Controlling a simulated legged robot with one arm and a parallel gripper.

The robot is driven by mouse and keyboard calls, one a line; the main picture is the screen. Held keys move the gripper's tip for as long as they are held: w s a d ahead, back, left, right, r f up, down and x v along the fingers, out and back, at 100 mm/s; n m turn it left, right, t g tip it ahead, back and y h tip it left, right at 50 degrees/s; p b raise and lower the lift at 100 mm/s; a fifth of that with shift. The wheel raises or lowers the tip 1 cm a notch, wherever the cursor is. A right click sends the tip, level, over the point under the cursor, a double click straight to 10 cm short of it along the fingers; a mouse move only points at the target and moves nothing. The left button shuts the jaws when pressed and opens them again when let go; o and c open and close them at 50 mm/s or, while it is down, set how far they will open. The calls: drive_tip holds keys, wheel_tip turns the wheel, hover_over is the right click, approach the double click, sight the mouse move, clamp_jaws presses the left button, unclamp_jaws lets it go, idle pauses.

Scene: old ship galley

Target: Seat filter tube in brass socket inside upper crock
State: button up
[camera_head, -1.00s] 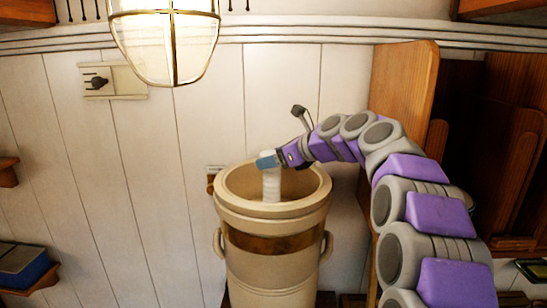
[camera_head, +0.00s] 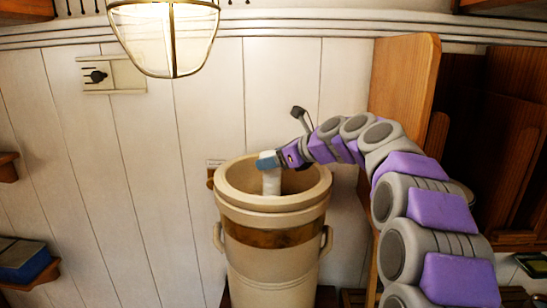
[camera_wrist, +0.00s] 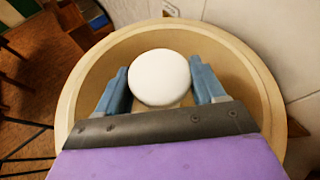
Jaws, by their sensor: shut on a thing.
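The upper crock (camera_head: 272,205) is a tan stoneware vessel with a brown band, and it stands upright with its top open. The white filter tube (camera_head: 271,181) is upright, partly inside the crock's mouth. My gripper (camera_head: 267,162) has blue fingers shut on the tube near its top. In the wrist view the tube's round white end (camera_wrist: 160,77) lies between the two blue fingers of my gripper (camera_wrist: 161,88), with the crock's rim (camera_wrist: 262,75) around them. The tube's lower end and the brass socket are hidden inside the crock.
A caged lamp (camera_head: 165,38) hangs at the upper left. A wooden panel (camera_head: 404,85) stands right of the crock, behind my arm. A small shelf with a blue box (camera_head: 24,260) is at the lower left. White plank wall is behind the crock.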

drive_tip(key=shift+f, duration=1.15)
idle(0.4)
drive_tip(key=o, duration=1.4)
drive_tip(key=shift+c, duration=0.2)
drive_tip(key=shift+d+b, duration=0.1)
drive_tip(key=shift+b, duration=0.2)
